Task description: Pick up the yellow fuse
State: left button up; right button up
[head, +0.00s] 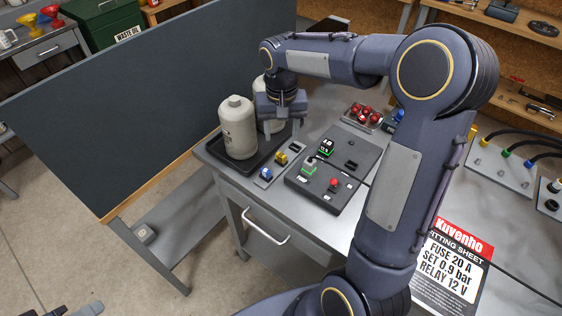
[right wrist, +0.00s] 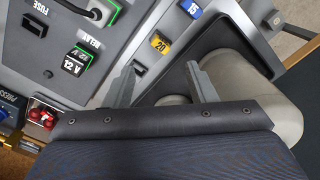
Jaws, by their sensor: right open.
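The yellow fuse (head: 281,159) sits in a small grey strip on the bench, between a blue fuse (head: 265,173) and a black piece (head: 295,147). In the right wrist view the yellow fuse (right wrist: 160,43), marked 20, lies just beyond my fingertips, roughly in line with the gap between them. My right gripper (head: 284,112) is open and empty, above and behind the strip, beside the beige bottles. Its two fingers (right wrist: 161,75) show apart in the wrist view. My left gripper is not in view.
A beige bottle (head: 238,128) stands in a black tray (head: 213,147) close to the gripper, with another partly hidden behind. Dark panels (head: 330,208) with a fuse slot (right wrist: 36,23) and relays lie nearby. A fitting sheet (head: 450,268) reads FUSE 20 A. A tall grey partition (head: 120,110) stands at left.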

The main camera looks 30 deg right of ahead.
aim_at(282, 154)
notch_tip(282, 154, down, 7)
jog(key=m+b, duration=0.1)
jog(key=m, duration=0.7)
jog(key=shift+s+f+m+b, duration=0.1)
jog(key=shift+m+b, duration=0.25)
jog(key=shift+m, duration=0.05)
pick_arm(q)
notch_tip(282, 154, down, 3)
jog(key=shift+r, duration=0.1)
pick_arm(e)
grip_shut()
